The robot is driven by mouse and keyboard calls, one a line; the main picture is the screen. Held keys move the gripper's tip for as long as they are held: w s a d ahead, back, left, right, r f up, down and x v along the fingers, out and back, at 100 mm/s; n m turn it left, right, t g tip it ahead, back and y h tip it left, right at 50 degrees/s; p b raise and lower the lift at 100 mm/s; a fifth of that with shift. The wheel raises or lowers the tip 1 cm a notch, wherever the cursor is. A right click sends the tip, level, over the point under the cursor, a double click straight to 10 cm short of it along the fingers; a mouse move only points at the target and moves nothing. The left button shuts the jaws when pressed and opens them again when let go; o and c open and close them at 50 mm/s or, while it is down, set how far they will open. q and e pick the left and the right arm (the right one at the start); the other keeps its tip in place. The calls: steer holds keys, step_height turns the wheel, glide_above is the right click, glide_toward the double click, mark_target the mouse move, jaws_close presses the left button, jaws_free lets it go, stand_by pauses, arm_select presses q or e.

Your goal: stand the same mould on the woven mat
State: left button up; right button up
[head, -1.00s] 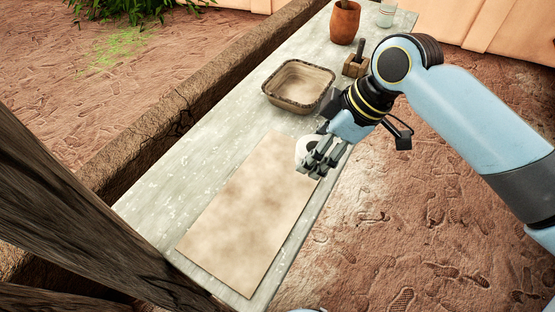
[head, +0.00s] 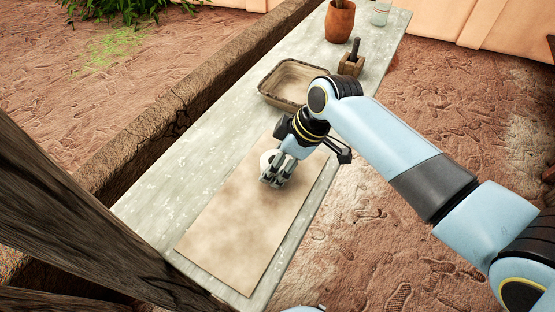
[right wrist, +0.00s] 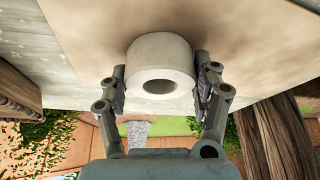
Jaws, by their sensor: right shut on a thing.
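The mould is a pale, thick-walled cylinder with a round hole in its end. It shows in the right wrist view (right wrist: 160,54) between the fingers, and as a white edge in the head view (head: 266,159). My right gripper (head: 273,180) is shut on it, one finger on each side in the right wrist view (right wrist: 160,90). The woven mat (head: 237,222) is a flat tan rectangle on the bench. The gripper and mould are over its far part. I cannot tell whether the mould touches the mat. My left gripper is not in view.
The grey bench (head: 168,180) carries a shallow tray (head: 262,92) just beyond the mat, a wooden block with a dark handle (head: 351,65), an orange-brown pot (head: 340,21) and a glass jar (head: 380,13). The near part of the mat is bare. A dark post (head: 70,215) stands at left.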

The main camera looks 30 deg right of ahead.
steer(key=o, duration=1.4)
steer(key=shift+c, duration=0.2)
steer(key=v, duration=1.2)
